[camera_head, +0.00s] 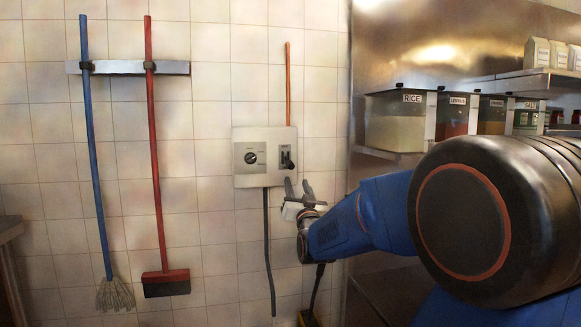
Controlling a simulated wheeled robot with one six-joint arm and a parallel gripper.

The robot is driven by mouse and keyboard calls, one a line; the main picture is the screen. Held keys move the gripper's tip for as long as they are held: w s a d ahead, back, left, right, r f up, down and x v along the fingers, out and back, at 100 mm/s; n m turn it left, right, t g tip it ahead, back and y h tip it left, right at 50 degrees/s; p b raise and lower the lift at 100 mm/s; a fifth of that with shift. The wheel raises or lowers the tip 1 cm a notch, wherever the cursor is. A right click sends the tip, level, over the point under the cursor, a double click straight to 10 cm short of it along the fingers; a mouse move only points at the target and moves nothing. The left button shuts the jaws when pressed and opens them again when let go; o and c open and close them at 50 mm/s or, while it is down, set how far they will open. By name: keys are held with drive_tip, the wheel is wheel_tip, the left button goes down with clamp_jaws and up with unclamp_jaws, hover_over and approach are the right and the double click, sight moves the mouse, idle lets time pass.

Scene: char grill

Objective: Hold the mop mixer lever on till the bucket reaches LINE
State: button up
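The mop mixer (246,173) is a grey panel on the tiled wall, with a round dial on its left. Its lever (287,157) is a dark handle on the panel's right side. My gripper (298,188) is just below the lever, its two fingers pointing up and spread apart with nothing seen between them. The fingertips look close to the lever's lower end, but I cannot tell whether they touch. A dark hose (267,252) hangs from the panel.
A blue mop (94,170) and a red broom (157,170) hang from a wall rack (122,68) at left. A steel shelf with a RICE bin (396,123) and other bins is at right, behind my arm. A counter edge (10,228) shows at far left.

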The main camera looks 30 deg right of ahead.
sight(292, 168)
drive_tip(key=x, duration=1.3)
drive_tip(key=shift+w, duration=0.15)
clamp_jaws()
